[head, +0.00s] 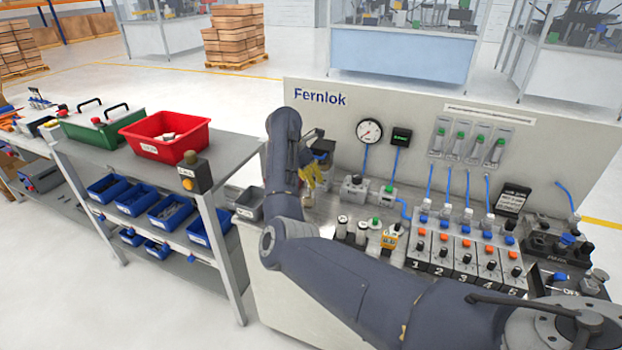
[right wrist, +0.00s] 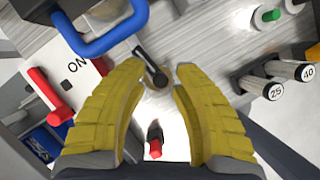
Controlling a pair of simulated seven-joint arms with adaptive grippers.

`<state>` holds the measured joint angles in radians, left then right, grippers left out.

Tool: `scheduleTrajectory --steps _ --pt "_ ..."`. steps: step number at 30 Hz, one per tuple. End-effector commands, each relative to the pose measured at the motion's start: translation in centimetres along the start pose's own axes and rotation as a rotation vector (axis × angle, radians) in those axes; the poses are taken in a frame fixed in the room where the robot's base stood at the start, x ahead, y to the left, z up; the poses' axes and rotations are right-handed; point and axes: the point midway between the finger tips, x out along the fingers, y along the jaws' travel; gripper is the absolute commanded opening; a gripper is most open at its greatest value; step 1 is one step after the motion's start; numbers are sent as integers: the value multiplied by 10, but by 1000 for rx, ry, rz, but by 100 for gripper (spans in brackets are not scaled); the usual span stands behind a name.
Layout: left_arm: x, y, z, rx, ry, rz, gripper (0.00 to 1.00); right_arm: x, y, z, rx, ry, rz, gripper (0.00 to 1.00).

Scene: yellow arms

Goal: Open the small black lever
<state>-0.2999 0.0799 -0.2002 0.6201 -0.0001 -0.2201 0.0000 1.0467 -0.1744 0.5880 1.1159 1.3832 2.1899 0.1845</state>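A small black lever (right wrist: 150,66) shows in the right wrist view, slanting on the grey metal panel, its rounded end between and just beyond my fingertips. My right gripper (right wrist: 158,74) has yellow ribbed fingers, spread apart with a clear gap and nothing held. I cannot tell whether either finger touches the lever. In the head view my right gripper (head: 313,178) is at the left end of the Fernlok bench, partly behind my own arm, and the lever cannot be made out there. My left gripper is not in view.
Close by are a red handle (right wrist: 50,95) beside an ON plate, a thick blue handle (right wrist: 105,32), and a red-tipped black part (right wrist: 155,140) between the fingers. Cylinders marked 25 (right wrist: 264,88) and 40 stand right. A pressure gauge (head: 369,131) is on the bench's back panel.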

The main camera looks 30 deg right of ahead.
Motion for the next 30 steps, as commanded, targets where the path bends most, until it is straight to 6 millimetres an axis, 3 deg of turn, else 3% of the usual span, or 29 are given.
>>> scheduleTrajectory --steps 3,14,30 --pt "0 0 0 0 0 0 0 0 0 0 0 0 0 38" --pt "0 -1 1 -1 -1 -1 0 -9 1 0 1 0 2 38" --pt "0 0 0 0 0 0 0 -95 1 0 0 1 3 38"
